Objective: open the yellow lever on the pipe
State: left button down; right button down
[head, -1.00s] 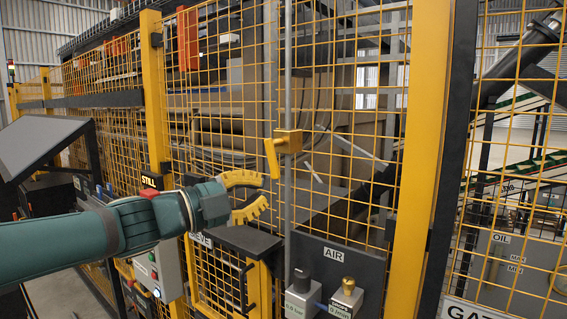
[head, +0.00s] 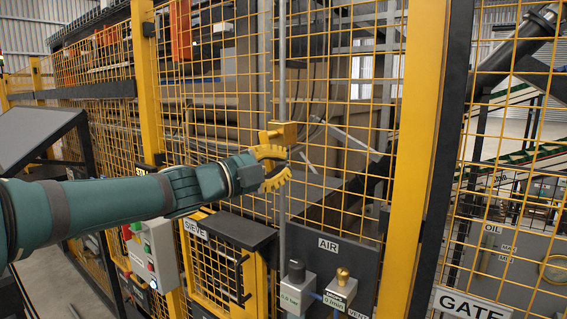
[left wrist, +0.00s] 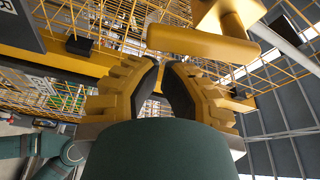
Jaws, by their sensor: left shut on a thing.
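In the left wrist view the lever (left wrist: 200,43) lies across the picture just beyond the fingertips (left wrist: 163,68); the exact contact is hard to see there. My right gripper is not in view.
Yellow mesh fencing with a yellow post (head: 412,150) stands behind and right of the pipe. Below are the AIR panel (head: 352,265) with its regulators, the SIEVE door (head: 215,265) and a button box (head: 155,255). A tilted dark panel (head: 35,135) stands at left.

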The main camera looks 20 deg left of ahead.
pick_arm(q)
jog(key=shift+w+a+f, duration=0.15)
jog(key=shift+a, duration=0.15)
jog(key=shift+a, duration=0.1)
jog(key=shift+w+a+f+m+g+p, duration=0.1)
jog(key=shift+a+m+g+p, duration=0.15)
jog(key=shift+m, duration=0.2)
jog(key=shift+a+f+m+g+p, duration=0.1)
jog(key=shift+m+p, duration=0.25)
jog(key=shift+m, duration=0.1)
jog(key=shift+w+a+f+m+y, duration=0.1)
jog(key=shift+a+f+m+y, duration=0.1)
jog(key=shift+m+y, duration=0.1)
jog(key=shift+a+f, duration=0.15)
jog(key=shift+a, duration=0.05)
jog(key=shift+d, duration=0.2)
